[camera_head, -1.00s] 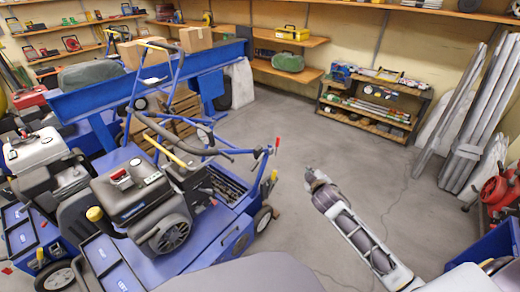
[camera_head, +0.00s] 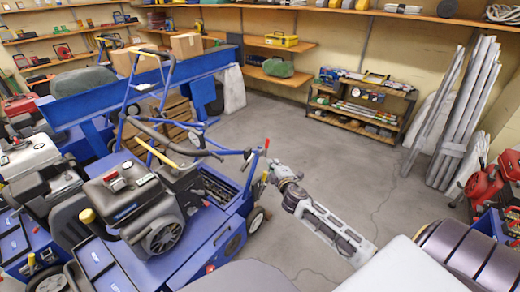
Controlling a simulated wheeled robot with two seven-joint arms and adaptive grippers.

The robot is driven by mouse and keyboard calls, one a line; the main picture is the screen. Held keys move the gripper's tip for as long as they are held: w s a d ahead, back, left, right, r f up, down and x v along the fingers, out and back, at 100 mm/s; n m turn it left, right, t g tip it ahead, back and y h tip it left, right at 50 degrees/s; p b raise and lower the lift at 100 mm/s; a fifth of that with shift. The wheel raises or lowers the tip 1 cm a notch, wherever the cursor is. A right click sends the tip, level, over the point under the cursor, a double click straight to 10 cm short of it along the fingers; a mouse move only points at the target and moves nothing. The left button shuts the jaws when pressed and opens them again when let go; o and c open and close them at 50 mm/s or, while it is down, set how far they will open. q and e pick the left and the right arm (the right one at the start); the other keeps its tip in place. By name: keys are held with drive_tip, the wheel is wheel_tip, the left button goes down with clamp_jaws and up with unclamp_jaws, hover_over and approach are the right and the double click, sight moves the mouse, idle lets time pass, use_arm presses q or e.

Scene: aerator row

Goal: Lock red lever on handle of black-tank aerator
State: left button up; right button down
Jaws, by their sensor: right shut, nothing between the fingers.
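The black-tank aerator (camera_head: 125,192) stands at the left, with a blue body and a dark engine tank. Its handle (camera_head: 222,153) is a dark and blue bar reaching right from the machine. The small red lever (camera_head: 267,143) stands roughly upright at the handle's right end. My right gripper (camera_head: 273,168) is shut and empty. It appears just below and slightly right of the red lever in the picture; I cannot tell whether it touches the lever or handle. My left gripper is not in view.
A white-tank aerator (camera_head: 30,160) stands at the far left. A blue beam (camera_head: 115,90) lies behind the machines. A low shelf (camera_head: 362,105), leaning grey pipes (camera_head: 465,115) and red equipment (camera_head: 490,185) stand at the right. The middle floor (camera_head: 330,165) is clear.

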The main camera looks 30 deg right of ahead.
sight(267, 148)
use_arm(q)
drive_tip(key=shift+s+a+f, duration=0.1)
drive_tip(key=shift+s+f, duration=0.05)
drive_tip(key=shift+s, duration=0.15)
use_arm(e)
drive_tip(key=shift+w+a+r+n+t+y, duration=0.15)
drive_tip(key=shift+a+r+n+y, duration=0.1)
drive_tip(key=shift+a+n, duration=0.2)
drive_tip(key=shift+w+a+r+n+t+y, duration=0.15)
drive_tip(key=shift+a+r+n+y, duration=0.1)
drive_tip(key=shift+a+n, duration=0.2)
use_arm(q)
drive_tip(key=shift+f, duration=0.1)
